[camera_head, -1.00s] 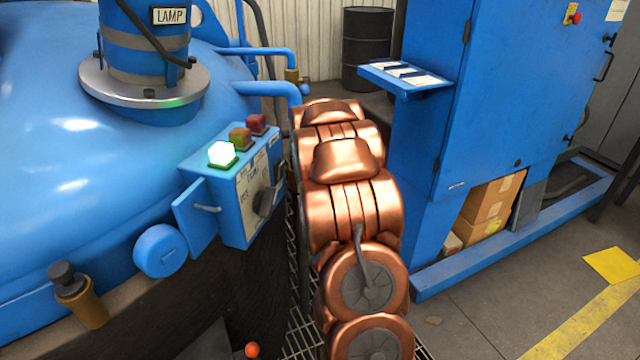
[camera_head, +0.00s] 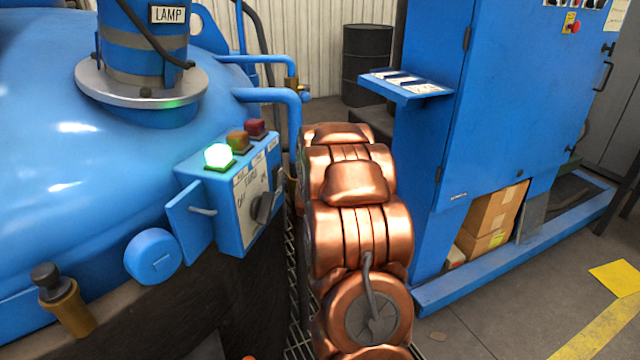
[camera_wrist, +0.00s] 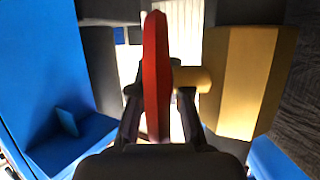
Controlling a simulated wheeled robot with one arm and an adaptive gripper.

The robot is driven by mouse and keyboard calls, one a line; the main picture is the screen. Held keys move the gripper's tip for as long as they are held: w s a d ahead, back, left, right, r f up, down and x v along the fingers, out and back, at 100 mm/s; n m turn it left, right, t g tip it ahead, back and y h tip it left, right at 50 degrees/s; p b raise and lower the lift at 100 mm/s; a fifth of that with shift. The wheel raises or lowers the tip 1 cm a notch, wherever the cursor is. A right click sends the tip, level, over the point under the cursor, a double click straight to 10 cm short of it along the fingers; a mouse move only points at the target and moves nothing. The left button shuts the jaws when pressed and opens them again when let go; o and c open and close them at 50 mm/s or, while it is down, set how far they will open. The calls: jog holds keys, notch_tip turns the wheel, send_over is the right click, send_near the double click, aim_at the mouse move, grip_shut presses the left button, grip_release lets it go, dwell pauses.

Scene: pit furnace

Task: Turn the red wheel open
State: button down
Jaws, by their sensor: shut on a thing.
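The red wheel (camera_wrist: 156,65) shows edge-on in the middle of the wrist view, upright, with a short brass stem on its right side leading to a brass valve body (camera_wrist: 243,85). My gripper (camera_wrist: 160,98) is shut on the red wheel, one dark finger on each side of it. The lower part of the wheel is hidden behind the gripper. In the head view my copper arm reaches away and down; my gripper and the wheel are not seen there.
A blue furnace vessel (camera_head: 60,150) fills the left of the head view, with a lamp control box (camera_head: 235,205) beside my arm. A blue cabinet (camera_head: 500,110) with a small shelf (camera_head: 405,88) stands right. A dark drum (camera_head: 367,65) stands behind.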

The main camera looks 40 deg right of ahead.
jog(key=c, duration=1.1)
grip_release()
jog(key=shift+s+a+r, duration=0.3)
jog(key=shift+v, duration=5.45)
jog(key=shift+f, duration=0.15)
